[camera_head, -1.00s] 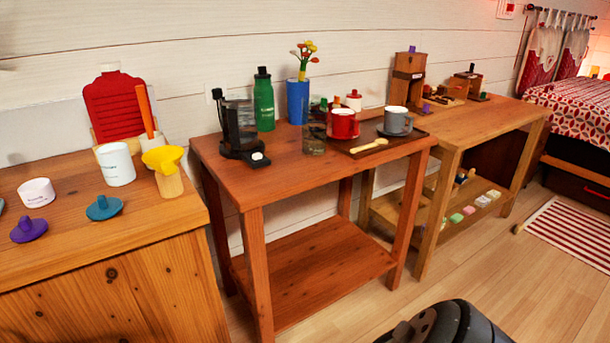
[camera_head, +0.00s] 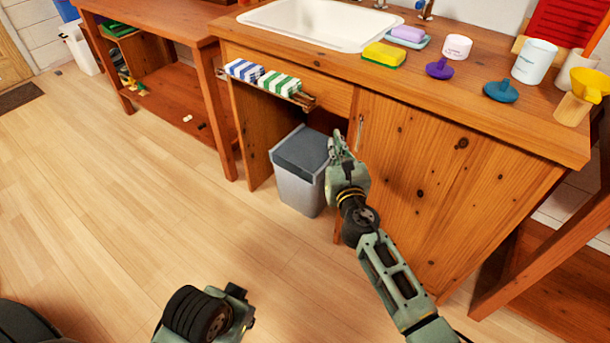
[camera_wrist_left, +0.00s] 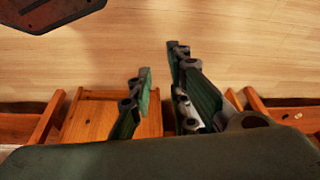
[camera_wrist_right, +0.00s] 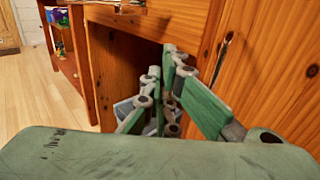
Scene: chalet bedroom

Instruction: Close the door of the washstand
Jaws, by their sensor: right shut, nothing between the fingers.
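The washstand (camera_head: 500,112) is a knotty wooden cabinet with a white basin (camera_head: 318,22) on top. Its door (camera_head: 432,180) is the right-hand front panel, with a thin upright metal handle (camera_head: 361,132) near its left edge; the handle also shows in the right wrist view (camera_wrist_right: 222,58). The door looks flush or nearly flush with the front; any small gap is hard to tell. My right gripper (camera_head: 338,142) is shut and empty, just left of the handle, before the open compartment. My left gripper (camera_wrist_left: 157,72) is open and empty above the floor.
A grey bin (camera_head: 298,190) stands in the open left compartment, below striped towels (camera_head: 263,77) on a rail. A wooden table (camera_head: 165,25) stands to the left, another (camera_head: 545,265) to the right. The floor (camera_head: 110,210) in front is clear.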

